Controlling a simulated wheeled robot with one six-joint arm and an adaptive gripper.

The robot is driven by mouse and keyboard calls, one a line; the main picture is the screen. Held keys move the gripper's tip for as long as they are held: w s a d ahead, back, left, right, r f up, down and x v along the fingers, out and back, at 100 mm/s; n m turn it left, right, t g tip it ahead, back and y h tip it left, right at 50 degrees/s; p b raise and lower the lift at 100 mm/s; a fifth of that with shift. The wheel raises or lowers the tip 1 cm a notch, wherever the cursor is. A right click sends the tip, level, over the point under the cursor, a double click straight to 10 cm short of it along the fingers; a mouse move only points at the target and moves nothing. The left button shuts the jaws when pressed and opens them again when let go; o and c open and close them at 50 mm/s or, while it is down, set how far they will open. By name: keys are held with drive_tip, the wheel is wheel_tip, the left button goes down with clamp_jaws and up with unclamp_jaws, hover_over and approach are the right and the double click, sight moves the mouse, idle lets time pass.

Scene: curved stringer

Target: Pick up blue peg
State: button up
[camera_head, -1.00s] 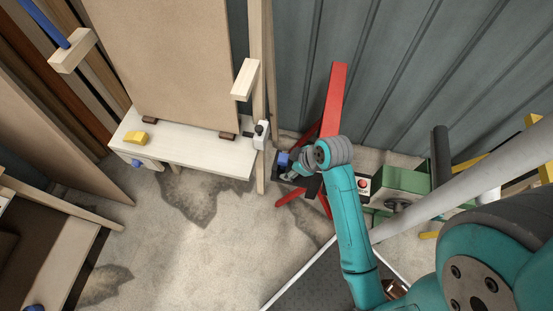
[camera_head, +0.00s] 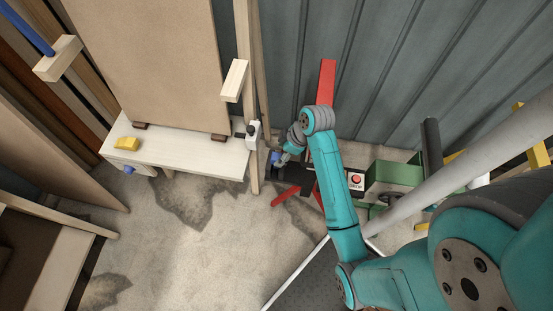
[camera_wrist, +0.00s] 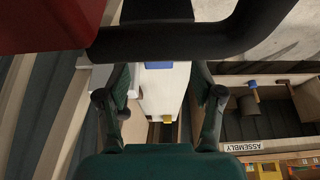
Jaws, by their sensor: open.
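A small blue peg-like piece (camera_head: 128,170) shows at the front left edge of the white bench (camera_head: 200,158). My gripper (camera_head: 275,165) is beyond the bench's right end, apart from that piece; its fingers are small and partly hidden by my arm in the head view. A blue patch (camera_head: 275,157) shows at my wrist end; I cannot tell what it is. In the wrist view my gripper (camera_wrist: 162,100) has its fingers spread, with nothing held between them. A small blue piece (camera_wrist: 158,65) shows beyond them on a white surface; I cannot tell whether it is the same piece.
A yellow block (camera_head: 127,143) lies on the bench. A wooden post (camera_head: 246,100) and a black-and-white device (camera_head: 252,134) stand at its right end. A red beam (camera_head: 327,85) is close to my arm. The wrist view shows an assembly bin (camera_wrist: 262,147). Floor before the bench is clear.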

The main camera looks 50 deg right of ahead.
sight(279, 157)
drive_tip(key=x, duration=0.5)
drive_tip(key=shift+d, duration=0.15)
drive_tip(key=shift+c, duration=0.3)
drive_tip(key=c, duration=1.1)
